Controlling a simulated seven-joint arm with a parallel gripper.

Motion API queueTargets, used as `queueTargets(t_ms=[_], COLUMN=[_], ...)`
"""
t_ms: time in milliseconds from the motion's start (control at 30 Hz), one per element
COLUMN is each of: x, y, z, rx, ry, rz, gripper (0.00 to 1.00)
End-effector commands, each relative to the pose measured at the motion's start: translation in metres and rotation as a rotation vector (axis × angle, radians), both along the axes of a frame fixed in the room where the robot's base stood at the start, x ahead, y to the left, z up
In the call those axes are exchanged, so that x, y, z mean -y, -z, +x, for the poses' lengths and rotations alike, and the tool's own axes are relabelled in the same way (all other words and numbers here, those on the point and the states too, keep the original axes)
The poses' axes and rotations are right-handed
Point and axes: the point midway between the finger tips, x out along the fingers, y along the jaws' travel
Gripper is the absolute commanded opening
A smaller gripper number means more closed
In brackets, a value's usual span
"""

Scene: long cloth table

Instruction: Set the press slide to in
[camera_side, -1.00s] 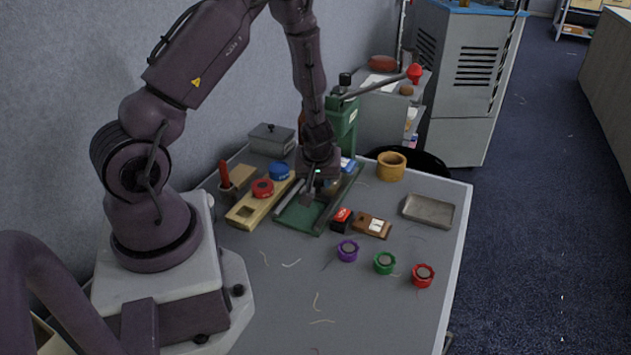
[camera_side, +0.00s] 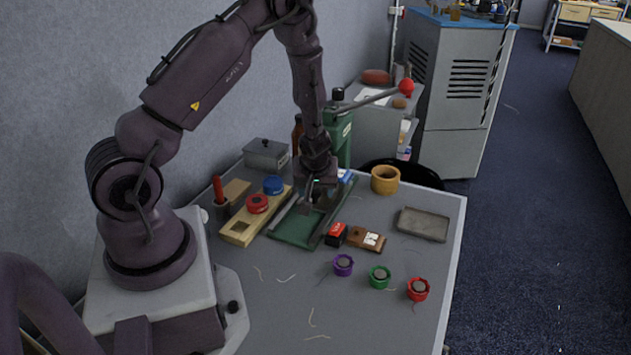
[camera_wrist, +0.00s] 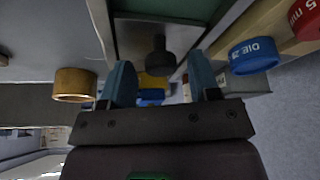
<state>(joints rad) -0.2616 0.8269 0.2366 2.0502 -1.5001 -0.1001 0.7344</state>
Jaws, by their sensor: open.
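The green press (camera_side: 341,137) stands at the back of the table, with a long lever ending in a red ball. Its slide track (camera_side: 297,227) runs forward from the base as a green bed between two dark rails. My gripper (camera_side: 311,203) points down over this track, in front of the press column. In the wrist view my gripper (camera_wrist: 162,82) is open, its two blue-grey fingers apart. A dark round knob (camera_wrist: 160,60) shows between and just beyond the fingers. I cannot tell whether they touch it. The slide plate itself is partly hidden by my gripper.
A wooden die block (camera_side: 241,230) with red (camera_side: 257,203) and blue (camera_side: 273,185) dies lies left of the track. A wooden cup (camera_side: 385,180) stands behind.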

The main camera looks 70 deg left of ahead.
Motion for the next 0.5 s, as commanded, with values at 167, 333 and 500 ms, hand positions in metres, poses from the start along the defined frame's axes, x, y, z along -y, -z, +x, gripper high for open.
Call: queueTargets(t_ms=[167, 333, 500], x=[0.003, 0.010, 0.022], y=[-0.010, -0.029, -0.062], z=[-0.001, -0.004, -0.009], rx=[0.005, 0.006, 0.007], ry=[-0.003, -0.005, -0.007], rz=[0.000, -0.002, -0.001], gripper=[0.56, 0.56, 0.56])
